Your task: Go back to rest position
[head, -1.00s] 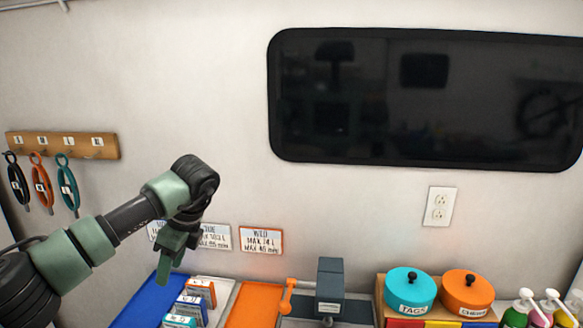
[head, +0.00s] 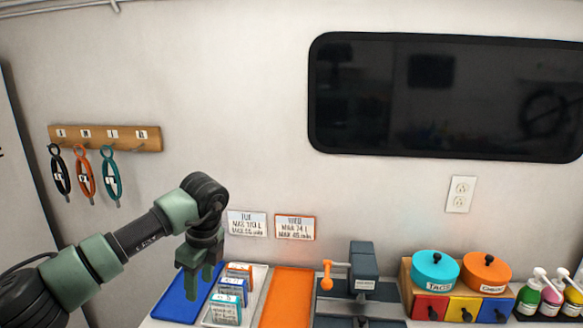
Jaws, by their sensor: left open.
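My left gripper (head: 199,280) hangs from the left arm and points down. It is open, and I see nothing between its fingers. In the picture it overlaps the blue mat (head: 173,306) and the left side of the card holders (head: 226,302); I cannot tell its exact height above them. My right gripper is not in view.
An orange mat (head: 287,297) lies right of the card holders. A dark device with an orange handle (head: 361,271) stands beside it. Teal (head: 436,273) and orange (head: 486,274) lidded pots and pump bottles (head: 530,297) stand at right. Collars hang from a wall rack (head: 105,137).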

